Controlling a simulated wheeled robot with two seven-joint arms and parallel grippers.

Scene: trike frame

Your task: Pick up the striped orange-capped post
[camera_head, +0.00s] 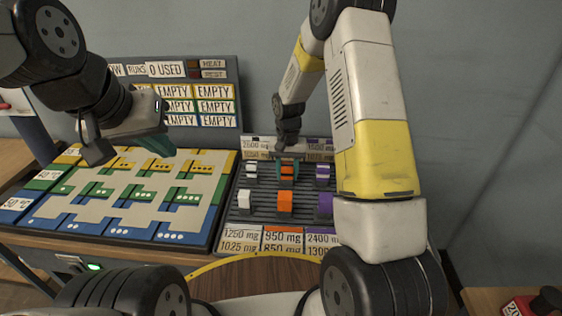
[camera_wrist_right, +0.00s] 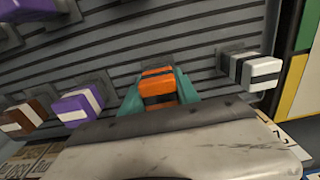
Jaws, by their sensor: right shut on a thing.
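The striped orange-capped post (camera_wrist_right: 158,82) has an orange top crossed by a dark band. It is in the back row of the ribbed grey rack (camera_head: 262,207), at the middle column, where part of it shows below my right gripper (camera_head: 288,165). My right gripper's teal fingers are shut on the post, one on each side, as the right wrist view shows. The post still appears to be at its place in the rack. My left gripper (camera_head: 156,143) hangs above the coloured board at the left; its teal finger shows, but its opening cannot be made out.
A plain orange post (camera_head: 285,201) stands in front, between a white post (camera_head: 244,200) and a purple post (camera_head: 325,205). A white striped post (camera_wrist_right: 251,70) and a purple banded post (camera_wrist_right: 80,106) flank the gripped one. The coloured board (camera_head: 135,190) lies left.

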